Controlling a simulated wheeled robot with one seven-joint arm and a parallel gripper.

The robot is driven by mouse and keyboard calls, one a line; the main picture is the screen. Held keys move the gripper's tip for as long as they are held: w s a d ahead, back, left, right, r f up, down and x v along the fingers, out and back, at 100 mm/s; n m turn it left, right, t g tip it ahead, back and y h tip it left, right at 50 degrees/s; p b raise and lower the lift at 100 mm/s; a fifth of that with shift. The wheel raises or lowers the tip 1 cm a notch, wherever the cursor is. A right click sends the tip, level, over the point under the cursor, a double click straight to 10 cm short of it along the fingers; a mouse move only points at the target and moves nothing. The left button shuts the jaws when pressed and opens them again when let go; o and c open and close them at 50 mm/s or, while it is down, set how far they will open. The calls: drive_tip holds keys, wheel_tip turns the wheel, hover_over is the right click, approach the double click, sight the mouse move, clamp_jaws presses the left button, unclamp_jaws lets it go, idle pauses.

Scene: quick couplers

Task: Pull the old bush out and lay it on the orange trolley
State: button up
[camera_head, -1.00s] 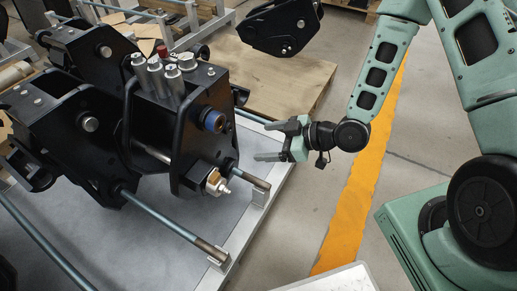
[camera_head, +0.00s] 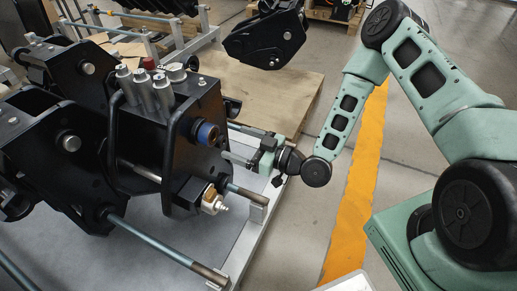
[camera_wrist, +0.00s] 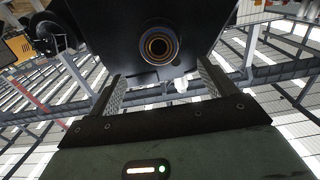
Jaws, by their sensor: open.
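The old bush (camera_head: 207,133) is a short round piece with a blue ring, seated in the right side of the black coupler (camera_head: 140,130). In the wrist view the bush (camera_wrist: 158,45) faces me end-on, a dark ring with a tan inner rim. My gripper (camera_head: 230,143) is open and empty, just right of the bush, with its fingers pointing at the coupler. In the wrist view my gripper (camera_wrist: 160,75) has its fingers apart on either side below the bush, not touching it. I cannot identify the orange trolley in the head view.
A brass fitting (camera_head: 213,200) and a steel rod (camera_head: 247,193) stick out below the bush. Another black coupler (camera_head: 265,38) is over a wooden pallet (camera_head: 270,90). An orange stripe (camera_head: 355,200) marks the floor. An orange patch (camera_wrist: 17,47) shows in the wrist view.

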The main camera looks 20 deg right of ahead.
sight(212, 132)
drive_tip(key=x, duration=0.9)
drive_tip(key=shift+a, duration=0.1)
drive_tip(key=c, duration=1.2)
drive_tip(key=shift+o, duration=1.1)
drive_tip(key=shift+c, duration=0.9)
drive_tip(key=shift+v, duration=2.2)
drive_tip(key=shift+s, duration=0.1)
drive_tip(key=v, duration=0.4)
